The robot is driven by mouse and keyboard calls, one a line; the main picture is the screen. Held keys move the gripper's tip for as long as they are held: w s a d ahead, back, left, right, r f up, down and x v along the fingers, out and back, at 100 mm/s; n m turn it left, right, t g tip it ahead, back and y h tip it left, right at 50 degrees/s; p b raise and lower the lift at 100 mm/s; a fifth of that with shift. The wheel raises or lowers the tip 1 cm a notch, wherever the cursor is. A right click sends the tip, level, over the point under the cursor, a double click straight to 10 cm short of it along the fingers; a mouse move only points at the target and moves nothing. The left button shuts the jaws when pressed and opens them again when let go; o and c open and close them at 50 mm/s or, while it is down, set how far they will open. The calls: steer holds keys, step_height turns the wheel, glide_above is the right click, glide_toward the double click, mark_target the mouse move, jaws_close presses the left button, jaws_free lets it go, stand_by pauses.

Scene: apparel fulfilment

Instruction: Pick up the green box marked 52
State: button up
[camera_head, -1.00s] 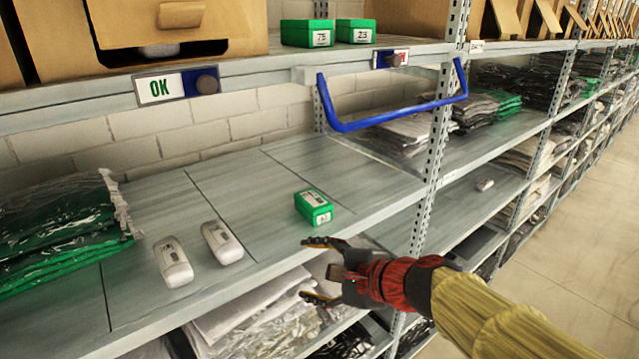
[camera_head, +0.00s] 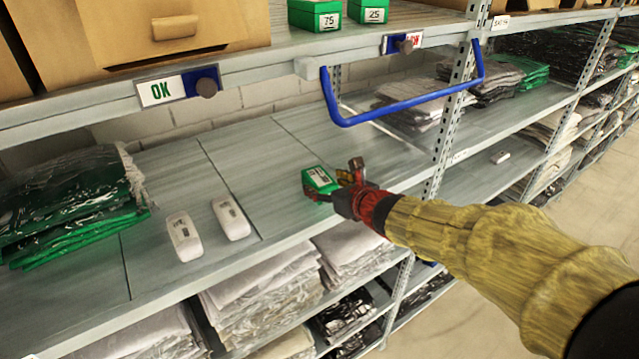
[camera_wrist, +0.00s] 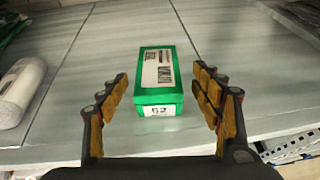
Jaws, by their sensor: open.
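The green box marked 52 (camera_wrist: 158,97) lies on the middle shelf, with a white label on its top and the number on its near end. In the head view the box (camera_head: 318,181) is partly hidden by my gripper (camera_head: 335,183). In the wrist view my gripper (camera_wrist: 160,108) is open, with one finger on each side of the box. Gaps show between both fingers and the box, so I see no contact.
Two white devices (camera_head: 184,237) (camera_head: 231,218) lie left of the box, beyond them a stack of green bagged garments (camera_head: 75,205). A blue bar (camera_head: 400,112) hangs above. Two green boxes, 75 (camera_head: 315,14) and 25 (camera_head: 368,11), stand on the upper shelf. A shelf post (camera_head: 455,110) rises at right.

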mark_target(319, 181)
steer(key=x, duration=0.4)
steer(key=shift+s+a+r, duration=0.1)
steer(key=shift+s, duration=0.1)
steer(key=shift+c, duration=0.9)
steer(key=c, duration=1.1)
